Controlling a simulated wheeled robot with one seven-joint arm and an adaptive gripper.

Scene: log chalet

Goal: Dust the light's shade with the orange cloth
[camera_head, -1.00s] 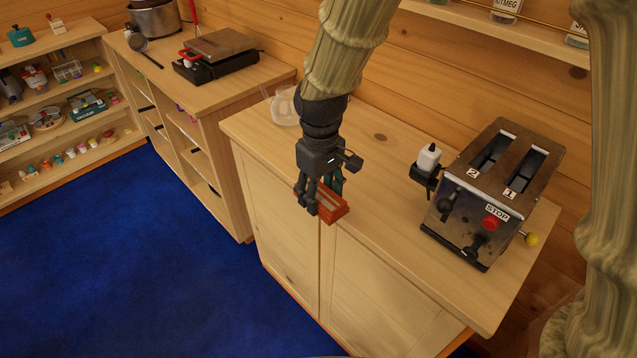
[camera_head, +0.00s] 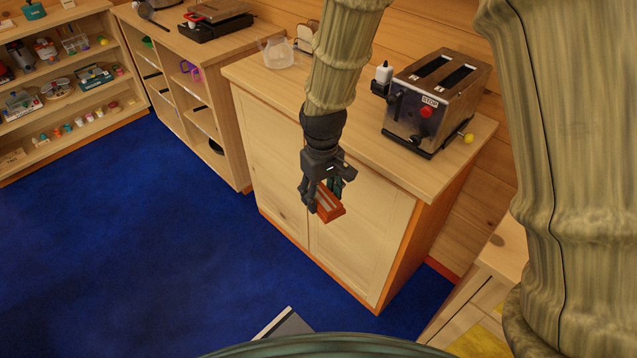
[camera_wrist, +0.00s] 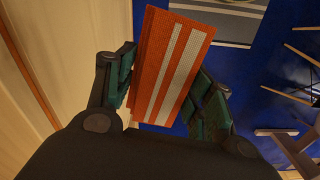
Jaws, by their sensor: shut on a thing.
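My gripper (camera_head: 322,192) is shut on the orange cloth (camera_head: 329,208), a folded piece with pale stripes. In the wrist view the cloth (camera_wrist: 172,68) sits between the two green-padded fingers (camera_wrist: 165,95) and sticks out beyond them. In the head view my gripper hangs in front of the pale wooden cabinet, below the level of its top. No light or shade can be made out in either view.
The cabinet top (camera_head: 372,130) carries a metal toaster (camera_head: 437,95) and a clear jug (camera_head: 277,52). Shelves (camera_head: 60,85) with small items stand at the left. Another wooden unit (camera_head: 495,265) is at the lower right. Blue carpet (camera_head: 170,240) lies open.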

